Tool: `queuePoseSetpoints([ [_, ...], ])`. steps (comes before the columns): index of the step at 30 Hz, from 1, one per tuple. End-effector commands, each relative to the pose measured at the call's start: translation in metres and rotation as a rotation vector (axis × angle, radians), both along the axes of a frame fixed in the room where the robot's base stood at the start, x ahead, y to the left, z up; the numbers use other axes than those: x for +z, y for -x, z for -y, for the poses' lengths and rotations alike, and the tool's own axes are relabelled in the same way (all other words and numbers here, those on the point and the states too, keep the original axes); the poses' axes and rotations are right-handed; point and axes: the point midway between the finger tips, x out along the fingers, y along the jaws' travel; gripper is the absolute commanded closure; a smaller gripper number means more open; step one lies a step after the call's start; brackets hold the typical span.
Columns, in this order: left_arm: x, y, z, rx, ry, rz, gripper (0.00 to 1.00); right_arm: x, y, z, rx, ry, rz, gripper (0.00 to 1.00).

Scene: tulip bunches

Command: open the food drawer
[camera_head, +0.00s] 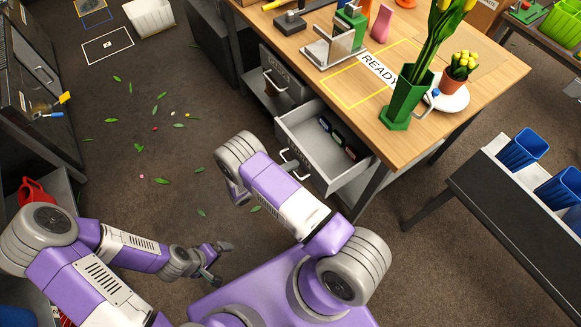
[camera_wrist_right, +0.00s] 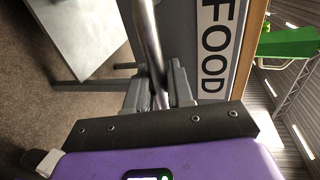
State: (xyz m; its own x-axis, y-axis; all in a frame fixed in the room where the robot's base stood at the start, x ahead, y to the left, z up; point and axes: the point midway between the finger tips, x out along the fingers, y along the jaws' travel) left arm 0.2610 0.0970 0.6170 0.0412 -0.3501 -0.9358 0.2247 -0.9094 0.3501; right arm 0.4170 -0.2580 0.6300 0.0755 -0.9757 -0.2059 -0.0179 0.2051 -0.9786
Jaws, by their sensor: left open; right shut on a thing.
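The food drawer (camera_head: 307,130) stands pulled out from the wooden table, with several small dark, green and red packets inside. Its white label reading FOOD (camera_wrist_right: 216,50) shows in the right wrist view. My right gripper (camera_wrist_right: 158,92) is shut on the drawer's metal bar handle (camera_wrist_right: 148,35), beside the label. In the head view the handle (camera_head: 294,162) shows at the drawer's front, but my right gripper is hidden behind my arm. My left gripper (camera_head: 218,264) is open and empty, low over the floor, left of and apart from the drawer.
A second drawer (camera_head: 283,78) beside it is shut. The wooden table (camera_head: 470,65) holds a green vase (camera_head: 404,102) of tulips and a small potted plant (camera_head: 459,66). A dark bench with blue buckets (camera_head: 523,150) stands right. Open floor with scattered leaves lies left.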

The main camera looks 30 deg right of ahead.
Motion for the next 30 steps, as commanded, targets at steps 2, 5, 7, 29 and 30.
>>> queuePoseSetpoints([
  [2,0.0,0.0,0.0,0.0,0.0,0.0,0.0,0.0,0.0,0.0,0.0,0.001,0.0,1.0],
  [5,-0.003,0.0,0.0,0.0,0.0,0.0,0.0,-0.001,0.0,-0.007,0.002,0.0,0.001,1.0],
  [7,-0.008,0.0,0.0,0.0,0.0,0.0,0.0,-0.002,0.0,-0.019,0.005,0.0,0.002,1.0],
  [29,-0.021,0.0,0.0,0.0,0.0,0.0,0.0,0.0,0.004,-0.061,0.002,0.001,0.0,0.62],
  [30,-0.021,0.0,0.0,0.0,0.0,0.0,0.0,0.0,0.004,-0.061,0.001,0.001,0.0,0.62],
])
